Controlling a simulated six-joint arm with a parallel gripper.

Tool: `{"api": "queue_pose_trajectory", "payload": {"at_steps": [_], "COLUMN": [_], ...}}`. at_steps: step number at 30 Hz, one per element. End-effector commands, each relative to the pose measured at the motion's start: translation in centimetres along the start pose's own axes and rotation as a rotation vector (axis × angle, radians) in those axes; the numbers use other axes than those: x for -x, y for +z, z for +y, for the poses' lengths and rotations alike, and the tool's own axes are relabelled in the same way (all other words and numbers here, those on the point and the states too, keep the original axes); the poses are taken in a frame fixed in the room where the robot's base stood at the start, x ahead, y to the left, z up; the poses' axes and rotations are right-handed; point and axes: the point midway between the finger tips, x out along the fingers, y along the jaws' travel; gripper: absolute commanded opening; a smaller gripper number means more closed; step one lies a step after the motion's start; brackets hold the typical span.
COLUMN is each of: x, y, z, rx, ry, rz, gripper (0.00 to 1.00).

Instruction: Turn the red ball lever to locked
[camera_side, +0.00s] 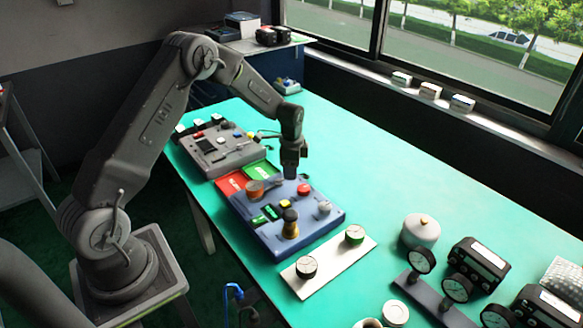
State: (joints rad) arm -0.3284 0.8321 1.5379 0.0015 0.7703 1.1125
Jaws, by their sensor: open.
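The valve positioner is a blue box (292,243) on the teal table. A small red ball (304,189) sits near the back right of its top; I take it for the red ball lever. Its arm and any locked marking are too small to make out. My gripper (291,174) points down just behind and left of the red ball, with its tips above the box's back edge. It is open, and I see nothing in it. Whether it touches the ball cannot be told from this angle.
The box top also carries an orange-brown knob (254,189), a yellow button (285,203), a pale ball (324,207) and a tall black-and-brass knob (290,224). A grey device (217,150) stands behind left.

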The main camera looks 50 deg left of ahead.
Motion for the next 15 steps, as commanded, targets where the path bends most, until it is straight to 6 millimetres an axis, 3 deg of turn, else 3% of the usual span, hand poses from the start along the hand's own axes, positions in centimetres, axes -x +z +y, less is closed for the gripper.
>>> {"api": "queue_pose_trajectory", "payload": {"at_steps": [7, 15], "x": [-0.05, -0.03], "y": [0.00, 0.00], "z": [0.00, 0.00], "rx": [0.000, 0.000], "ry": [0.000, 0.000], "rz": [0.000, 0.000], "gripper": [0.48, 0.22]}}
